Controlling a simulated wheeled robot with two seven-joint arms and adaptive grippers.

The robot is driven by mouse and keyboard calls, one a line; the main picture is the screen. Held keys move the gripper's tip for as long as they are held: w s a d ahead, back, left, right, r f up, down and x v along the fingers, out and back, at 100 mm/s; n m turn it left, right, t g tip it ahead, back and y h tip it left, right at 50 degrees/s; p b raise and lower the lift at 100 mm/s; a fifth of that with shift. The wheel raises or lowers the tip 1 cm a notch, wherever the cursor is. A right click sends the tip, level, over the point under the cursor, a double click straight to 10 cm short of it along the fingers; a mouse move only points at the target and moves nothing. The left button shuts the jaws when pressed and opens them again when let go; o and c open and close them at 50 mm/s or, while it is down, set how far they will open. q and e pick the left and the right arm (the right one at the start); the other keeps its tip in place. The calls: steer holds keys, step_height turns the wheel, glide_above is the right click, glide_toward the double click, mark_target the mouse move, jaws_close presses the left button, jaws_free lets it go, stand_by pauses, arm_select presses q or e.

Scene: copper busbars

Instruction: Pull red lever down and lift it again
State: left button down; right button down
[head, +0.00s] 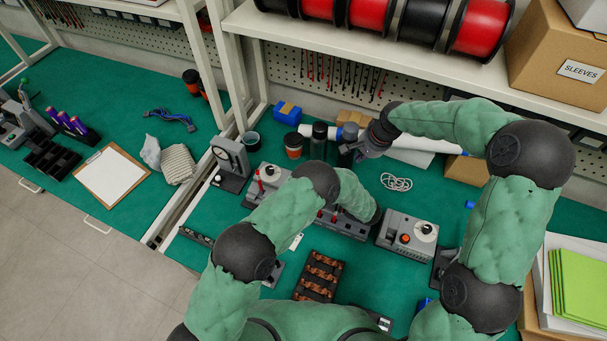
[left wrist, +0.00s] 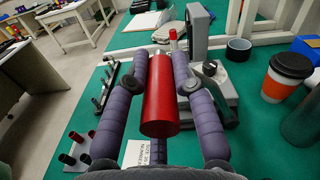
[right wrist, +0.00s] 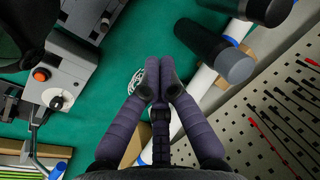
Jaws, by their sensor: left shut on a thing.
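The red lever handle (left wrist: 160,100) is a thick red cylinder in the left wrist view. It stands between the two purple-grey fingers of my left gripper (left wrist: 166,68), which is shut on it. In the head view my left arm covers this gripper and most of the lever. A grey device (head: 350,226) shows partly beside my left wrist; I cannot tell how the lever joins it. My right gripper (head: 370,146) is over the back of the bench. In the right wrist view its fingertips (right wrist: 160,78) are together with nothing between them.
A grey box with a dial (head: 407,236) stands right of my left wrist. A gauge stand (head: 230,160), cups (head: 293,145) and dark bottles (head: 319,135) stand behind. A tray of copper parts (head: 319,275) lies in front. White cable (head: 397,182) lies on green mat.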

arm_select(q)
steer(key=shift+r, duration=0.1)
arm_select(e)
steer(key=s+a+r+n+g+h, duration=0.1)
steer(key=s+a+r, duration=0.1)
steer(key=a+r, duration=0.45)
steer(key=s+a+r+n+g+h, duration=0.1)
steer(key=s+a+r+n+h, duration=0.15)
steer(key=a, duration=0.75)
step_height(320, 180, down, 13)
steer(key=s, duration=0.1)
steer(key=shift+s+a+r+m+y, duration=0.15)
steer(key=shift+s+a+m+y, duration=0.1)
steer(key=shift+a+m+y, duration=0.15)
steer(key=shift+d, duration=0.1)
